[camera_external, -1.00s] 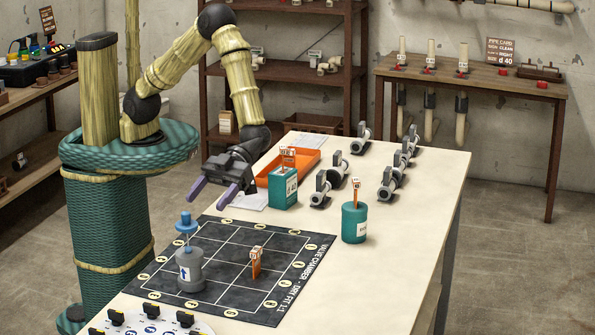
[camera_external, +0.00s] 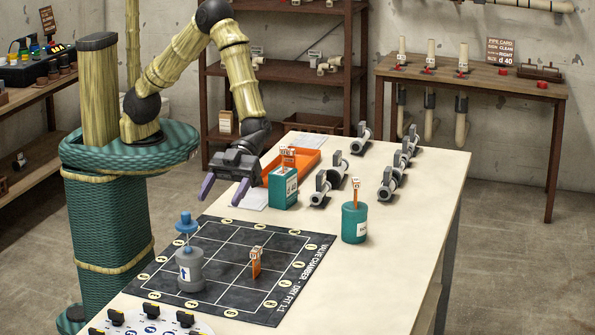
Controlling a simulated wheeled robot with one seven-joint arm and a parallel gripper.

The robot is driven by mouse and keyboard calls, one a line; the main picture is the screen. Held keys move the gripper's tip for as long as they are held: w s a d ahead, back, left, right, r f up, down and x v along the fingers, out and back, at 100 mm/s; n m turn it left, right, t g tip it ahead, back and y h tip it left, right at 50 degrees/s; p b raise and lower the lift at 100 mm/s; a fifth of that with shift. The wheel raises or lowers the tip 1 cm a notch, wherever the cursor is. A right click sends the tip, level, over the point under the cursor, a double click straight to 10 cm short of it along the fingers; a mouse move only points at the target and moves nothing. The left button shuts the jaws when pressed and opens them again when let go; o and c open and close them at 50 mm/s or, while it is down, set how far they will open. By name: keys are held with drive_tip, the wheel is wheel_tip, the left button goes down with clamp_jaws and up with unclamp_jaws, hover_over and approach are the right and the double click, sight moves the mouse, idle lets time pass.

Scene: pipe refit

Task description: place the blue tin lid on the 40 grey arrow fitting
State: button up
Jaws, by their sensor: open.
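A grey fitting (camera_external: 191,275) with a blue arrow label stands upright on the left part of the dark gridded mat (camera_external: 262,308). A light blue knobbed piece (camera_external: 186,222), which looks like the blue tin lid, stands on top of it. A thin stem and a blue part show between the two; I cannot tell how they are seated. The size number on the fitting is too small to read. My gripper (camera_external: 220,200) is open and empty, above the table behind the fitting and apart from the blue piece.
An orange tag (camera_external: 256,263) stands on the mat. A teal box (camera_external: 284,189), a teal tin (camera_external: 354,224) and an orange tray (camera_external: 306,160) stand beyond it. Several grey pipe fittings (camera_external: 392,182) line the table's far part. A white dial plate (camera_external: 165,326) lies in front. The right front tabletop is clear.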

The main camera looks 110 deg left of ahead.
drive_tip(key=w+a+r+n+t+y, duration=0.1)
drive_tip(key=w+a+n+t+y, duration=0.3)
drive_tip(key=a, duration=0.6)
drive_tip(key=w+a+r+n+t+y, duration=0.2)
drive_tip(key=a+n+t+y, duration=0.3)
drive_tip(key=a, duration=0.5)
drive_tip(key=s+a+n+g+y, duration=0.35)
drive_tip(key=s+a+n, duration=0.35)
drive_tip(key=a, duration=0.4)
drive_tip(key=s+a+f+n+g, duration=0.1)
drive_tip(key=s+a+n+g, duration=0.1)
drive_tip(key=s, duration=0.9)
drive_tip(key=shift+s+a+n, duration=0.2)
drive_tip(key=shift+a+n, duration=0.3)
drive_tip(key=shift+a, duration=0.35)
drive_tip(key=shift+y, duration=0.25)
wheel_tip(320, 180, up, 4)
drive_tip(key=p, duration=0.4)
